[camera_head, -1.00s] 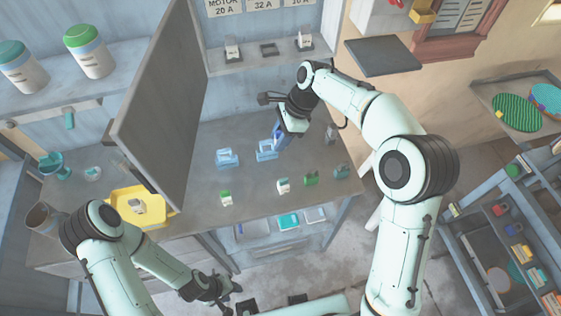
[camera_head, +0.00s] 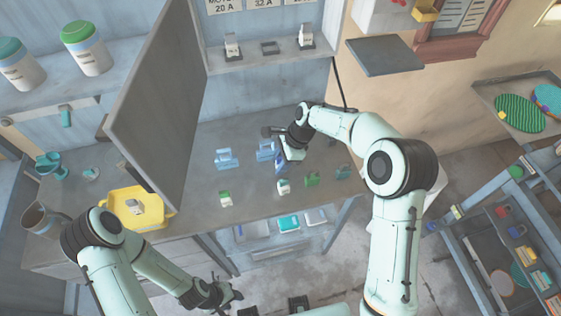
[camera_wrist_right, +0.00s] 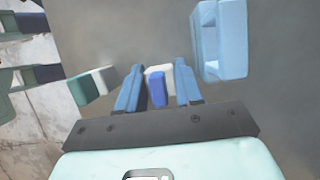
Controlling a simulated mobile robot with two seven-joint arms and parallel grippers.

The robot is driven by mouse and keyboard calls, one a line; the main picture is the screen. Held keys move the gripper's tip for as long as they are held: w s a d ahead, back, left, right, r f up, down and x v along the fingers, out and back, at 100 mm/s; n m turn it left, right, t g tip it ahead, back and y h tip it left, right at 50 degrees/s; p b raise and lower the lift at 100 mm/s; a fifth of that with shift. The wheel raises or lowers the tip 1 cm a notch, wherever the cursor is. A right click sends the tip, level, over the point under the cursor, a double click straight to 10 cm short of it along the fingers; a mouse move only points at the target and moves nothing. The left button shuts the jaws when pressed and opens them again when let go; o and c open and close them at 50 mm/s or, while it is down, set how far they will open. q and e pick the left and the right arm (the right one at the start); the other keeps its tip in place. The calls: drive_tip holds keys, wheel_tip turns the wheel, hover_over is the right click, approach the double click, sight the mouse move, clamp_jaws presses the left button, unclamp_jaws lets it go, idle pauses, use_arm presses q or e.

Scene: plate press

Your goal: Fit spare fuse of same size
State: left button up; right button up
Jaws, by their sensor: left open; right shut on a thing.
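My right gripper (camera_head: 280,165) is low over the worktable among the small parts. In the right wrist view it (camera_wrist_right: 158,78) is shut on a blue and white fuse (camera_wrist_right: 157,90). A white and green fuse (camera_head: 284,187) stands just in front of it in the head view. Another white and green fuse (camera_head: 225,199) is further left, and a green piece (camera_head: 312,179) and a teal piece (camera_head: 343,173) are to the right. On the shelf, the middle holder (camera_head: 269,48) is empty, between two holders with fuses (camera_head: 232,48) (camera_head: 305,37). My left gripper (camera_head: 222,297) is open, low at the front.
A yellow tray (camera_head: 157,220) holds a small fuse-like part (camera_head: 134,206). A large grey door panel (camera_head: 160,100) stands open at left. A grey plate (camera_head: 384,56) juts out at right.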

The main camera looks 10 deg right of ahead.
drive_tip(key=shift+f, duration=0.1)
drive_tip(key=o, duration=0.8)
drive_tip(key=shift+o, duration=0.2)
